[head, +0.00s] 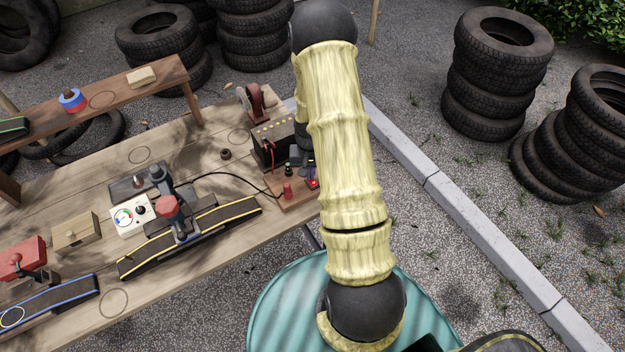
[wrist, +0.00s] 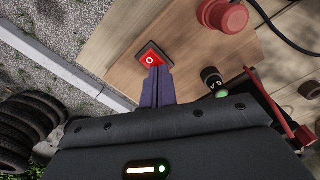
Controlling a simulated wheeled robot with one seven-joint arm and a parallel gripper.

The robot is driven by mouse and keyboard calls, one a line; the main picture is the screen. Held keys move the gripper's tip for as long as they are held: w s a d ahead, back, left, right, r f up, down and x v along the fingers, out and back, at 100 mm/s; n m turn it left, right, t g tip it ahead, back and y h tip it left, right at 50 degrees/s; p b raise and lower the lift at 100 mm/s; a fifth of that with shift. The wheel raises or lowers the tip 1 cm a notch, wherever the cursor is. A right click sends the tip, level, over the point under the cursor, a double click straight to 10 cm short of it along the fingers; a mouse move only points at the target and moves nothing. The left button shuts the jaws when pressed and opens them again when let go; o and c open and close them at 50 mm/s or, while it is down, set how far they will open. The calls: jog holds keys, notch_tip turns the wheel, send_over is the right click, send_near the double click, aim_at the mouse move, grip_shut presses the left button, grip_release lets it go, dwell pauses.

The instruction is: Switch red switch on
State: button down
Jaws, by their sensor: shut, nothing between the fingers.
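The red switch (wrist: 150,59) is a small red rocker with a white ring mark in a black frame, set on a wooden board (wrist: 110,42). In the head view the red switch (head: 313,183) shows at the right end of the board, beside my arm. My gripper (wrist: 158,69) is shut and empty. Its fingertips overlap the near edge of the switch in the wrist view; I cannot tell whether they touch it.
A red knob (wrist: 224,15) and a black knob (wrist: 212,77) with a green button (wrist: 221,94) stand near the switch. A black box (head: 271,146) with a red clamp stands behind the board. A cable runs left to a conveyor (head: 190,235). Tyres (head: 497,70) stand beyond the kerb.

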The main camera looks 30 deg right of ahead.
notch_tip(320, 180, up, 7)
jog(key=p, duration=0.5)
dwell(0.3)
dwell(0.5)
jog(key=s+a+r+n+t, duration=0.1)
jog(key=s+a+r+n, duration=0.1)
jog(key=s+a+r, duration=0.2)
jog(key=s+a+r+n, duration=0.1)
jog(key=s+a+r, duration=0.3)
jog(key=r, duration=0.5)
jog(key=s+a+r+n+t, duration=0.1)
jog(key=s+a+r+n, duration=0.1)
jog(key=s+a+r, duration=0.2)
notch_tip(320, 180, up, 3)
jog(key=shift+s+a+r+n+t, duration=0.2)
jog(key=shift+a+n+t, duration=0.1)
jog(key=shift+a, duration=0.45)
jog(key=shift+w, duration=0.15)
